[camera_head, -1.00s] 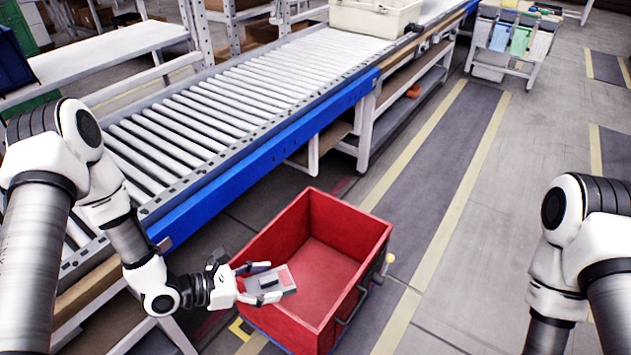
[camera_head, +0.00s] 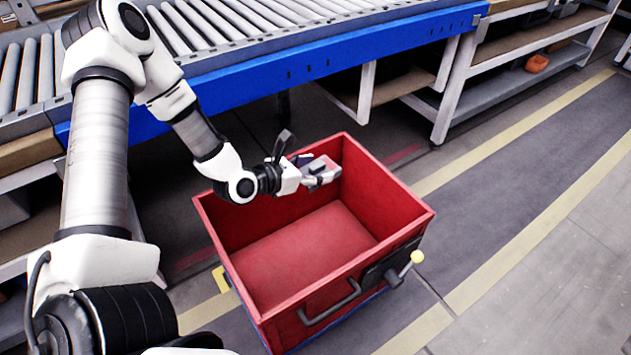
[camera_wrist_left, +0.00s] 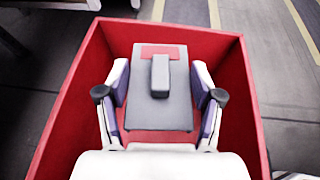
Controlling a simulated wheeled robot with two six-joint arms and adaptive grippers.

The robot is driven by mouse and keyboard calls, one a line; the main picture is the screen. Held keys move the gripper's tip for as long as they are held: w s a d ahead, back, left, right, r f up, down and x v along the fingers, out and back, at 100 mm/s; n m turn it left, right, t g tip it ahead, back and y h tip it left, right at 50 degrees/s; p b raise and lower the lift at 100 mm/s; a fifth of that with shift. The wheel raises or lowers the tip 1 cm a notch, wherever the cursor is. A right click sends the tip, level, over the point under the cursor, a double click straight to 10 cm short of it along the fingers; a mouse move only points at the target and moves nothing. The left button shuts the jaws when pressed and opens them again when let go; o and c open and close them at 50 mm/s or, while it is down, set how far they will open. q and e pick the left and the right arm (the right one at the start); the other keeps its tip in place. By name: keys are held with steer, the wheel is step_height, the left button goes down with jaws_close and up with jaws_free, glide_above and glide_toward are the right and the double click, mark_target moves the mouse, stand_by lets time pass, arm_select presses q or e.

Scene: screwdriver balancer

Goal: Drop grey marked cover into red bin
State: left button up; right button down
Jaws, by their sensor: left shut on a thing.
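My left gripper (camera_head: 312,172) is shut on the grey cover (camera_head: 325,165) and holds it over the far part of the open red bin (camera_head: 235,223). In the left wrist view the grey cover (camera_wrist_left: 160,113) is a flat grey plate with a red mark near its far edge and a raised dark grey bar in its middle. The fingers of the left gripper (camera_wrist_left: 160,100) lie along its two sides. The red bin (camera_wrist_left: 70,115) surrounds it in that view. The bin floor that shows in the head view is bare. My right gripper is not in view.
A roller conveyor with a blue side rail (camera_head: 290,72) runs behind the bin. The floor to the right is clear.

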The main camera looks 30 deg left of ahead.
mark_target(314, 167)
arm_select(q)
step_height(314, 167, down, 5)
steer(key=b, duration=0.3)
steer(key=shift+f+b, duration=0.2)
steer(key=shift+b, duration=0.1)
steer(key=o, duration=1.2)
step_height(314, 167, up, 10)
